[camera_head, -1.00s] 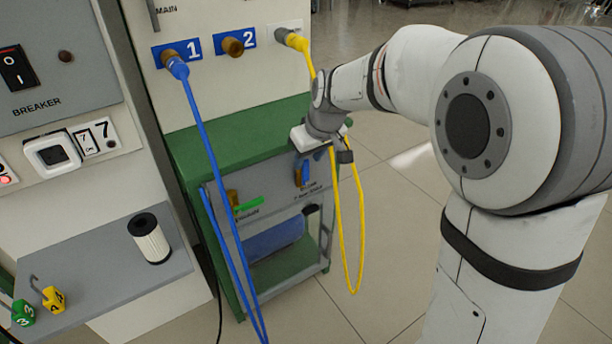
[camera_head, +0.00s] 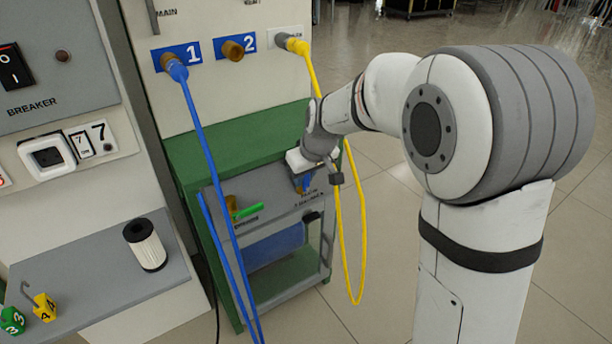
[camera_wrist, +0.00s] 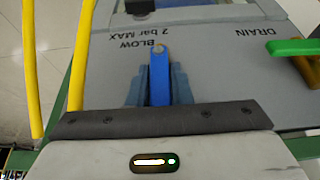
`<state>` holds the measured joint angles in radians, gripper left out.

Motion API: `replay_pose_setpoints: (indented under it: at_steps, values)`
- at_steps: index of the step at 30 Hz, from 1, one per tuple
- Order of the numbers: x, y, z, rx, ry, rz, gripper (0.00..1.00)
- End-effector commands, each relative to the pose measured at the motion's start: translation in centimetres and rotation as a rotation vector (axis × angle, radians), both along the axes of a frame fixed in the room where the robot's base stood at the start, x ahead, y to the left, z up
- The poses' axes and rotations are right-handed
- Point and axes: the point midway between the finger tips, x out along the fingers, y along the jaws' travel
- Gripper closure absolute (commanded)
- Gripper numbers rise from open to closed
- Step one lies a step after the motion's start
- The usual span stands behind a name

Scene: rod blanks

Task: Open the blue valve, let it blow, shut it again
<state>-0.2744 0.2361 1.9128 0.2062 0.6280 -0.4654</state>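In the head view, my gripper (camera_head: 303,184) is at the front of the green cart, and the blue lever is mostly hidden there. The green drain valve lever (camera_wrist: 292,47) is at the right of the wrist view, beside "DRAIN".
A yellow hose (camera_head: 361,230) hangs beside my gripper, near my wrist. A blue hose (camera_head: 212,175) runs down the cart's left side. The green cart (camera_head: 235,138) holds a blue tank (camera_head: 272,246). A shelf (camera_head: 95,270) at left bears a filter (camera_head: 145,246) and tags.

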Motion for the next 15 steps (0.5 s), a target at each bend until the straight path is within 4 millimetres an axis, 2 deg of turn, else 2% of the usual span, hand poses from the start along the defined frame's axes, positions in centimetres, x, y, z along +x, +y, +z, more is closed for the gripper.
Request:
replay_pose_setpoints:
  at_steps: [1,6,8,9,15]
  values:
    - [-0.01,-0.02,0.01,0.000,0.000,0.000,0.86]
    - [0.01,-0.05,0.00,-0.001,-0.001,0.000,0.99]
    - [0.02,-0.06,0.00,0.000,0.000,-0.001,1.00]
    - [0.05,-0.67,0.02,0.000,0.000,-0.004,1.00]
    - [0.09,-0.36,-0.04,0.010,0.008,-0.003,1.00]
